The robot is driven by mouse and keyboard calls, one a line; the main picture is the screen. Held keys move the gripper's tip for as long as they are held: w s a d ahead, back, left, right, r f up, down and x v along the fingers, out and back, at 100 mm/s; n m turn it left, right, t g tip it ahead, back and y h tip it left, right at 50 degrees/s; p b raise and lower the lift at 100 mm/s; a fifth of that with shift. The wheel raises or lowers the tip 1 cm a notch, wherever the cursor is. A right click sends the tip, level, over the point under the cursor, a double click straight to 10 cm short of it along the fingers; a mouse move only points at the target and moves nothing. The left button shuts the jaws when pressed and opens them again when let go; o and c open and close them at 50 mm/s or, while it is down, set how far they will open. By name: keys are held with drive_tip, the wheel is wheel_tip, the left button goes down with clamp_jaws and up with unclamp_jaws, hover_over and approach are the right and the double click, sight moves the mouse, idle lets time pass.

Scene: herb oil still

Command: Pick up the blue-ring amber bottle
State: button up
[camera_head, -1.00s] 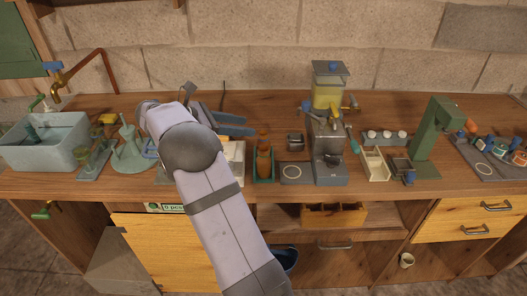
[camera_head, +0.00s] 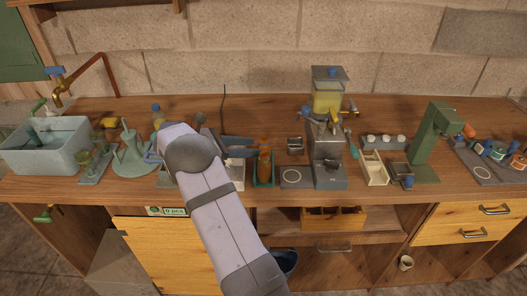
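Amber bottles (camera_head: 264,165) stand close together in a narrow green holder (camera_head: 264,184) at the middle of the bench. They are small in view, and I cannot make out a blue ring on any of them. My gripper (camera_head: 255,145) is just left of them, at about the height of their upper parts. Its two blue-grey fingers point right toward them, spread apart with nothing seen between them. I cannot tell whether a fingertip touches a bottle. My arm hides part of the bench to the left.
A grey press with a yellow tank (camera_head: 327,102) stands right of the bottles, beside a grey ring-marked plate (camera_head: 296,176). A pale tray (camera_head: 375,169) and green stand (camera_head: 430,145) are farther right. A basin (camera_head: 45,150) and green cone (camera_head: 130,152) are left. Bare wood lies behind the bottles.

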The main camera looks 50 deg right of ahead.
sight(258, 148)
drive_tip(key=shift+s+d+f, duration=0.15)
drive_tip(key=shift+d+f, duration=0.05)
drive_tip(key=shift+d, duration=0.2)
drive_tip(key=shift+p+x, duration=0.75)
drive_tip(key=shift+x, duration=1.8)
drive_tip(key=shift+a, duration=0.1)
drive_tip(key=c, duration=0.7)
